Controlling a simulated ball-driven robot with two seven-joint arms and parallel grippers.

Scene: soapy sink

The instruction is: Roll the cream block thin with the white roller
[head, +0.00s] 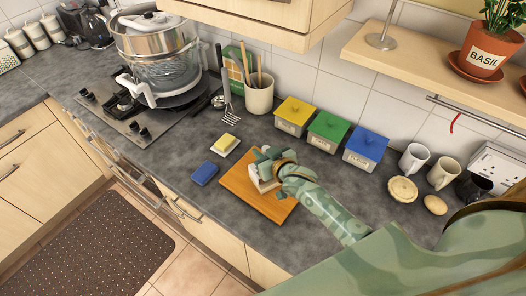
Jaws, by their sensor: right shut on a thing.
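My right gripper (266,165) reaches in from the right over the wooden board (240,186) and is shut on a whitish thing, which looks like the white roller (257,181). The roller shows just left of and below the fingers, low over the board. My fingers and hand cover part of it, and I cannot tell whether it touches the board. I cannot make out the cream block apart from this pale thing; it may be hidden under the hand. My left gripper is not in view.
A blue sponge (204,173) and a yellow block on a white dish (225,145) lie left of the board. Yellow, green and blue canisters (327,131) stand behind it. Mugs (413,158) and a pie (402,189) are at right.

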